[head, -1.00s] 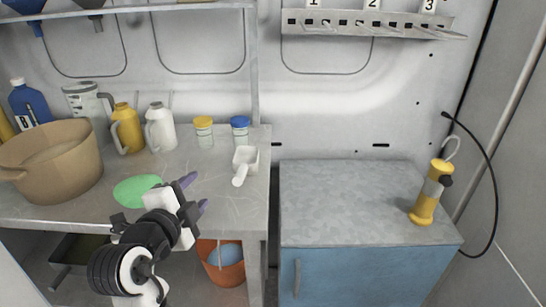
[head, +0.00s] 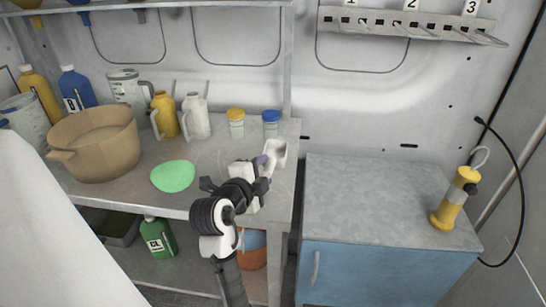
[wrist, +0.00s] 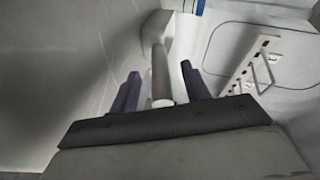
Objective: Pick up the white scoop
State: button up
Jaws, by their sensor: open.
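The white scoop (head: 277,152) lies on the grey bench near its right edge, in front of the blue-capped jar. In the head view my gripper (head: 264,163) is right at it and hides its handle. In the wrist view the scoop's handle (wrist: 161,75) points toward me and stands between the two purple fingers of my gripper (wrist: 162,88). The fingers are open, with a gap visible on each side of the handle. The scoop's bowl (wrist: 157,24) is farther off at the top of that view.
A yellow-capped jar (head: 236,123) and a blue-capped jar (head: 271,123) stand behind the scoop. A green disc (head: 173,176), tan pot (head: 98,148) and jugs are to the left. A blue cabinet (head: 384,272) with a yellow pump (head: 455,200) stands right, across a narrow gap.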

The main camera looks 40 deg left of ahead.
aim_at(272, 160)
jog(key=shift+x, duration=1.4)
jog(key=shift+d, duration=0.1)
grip_shut()
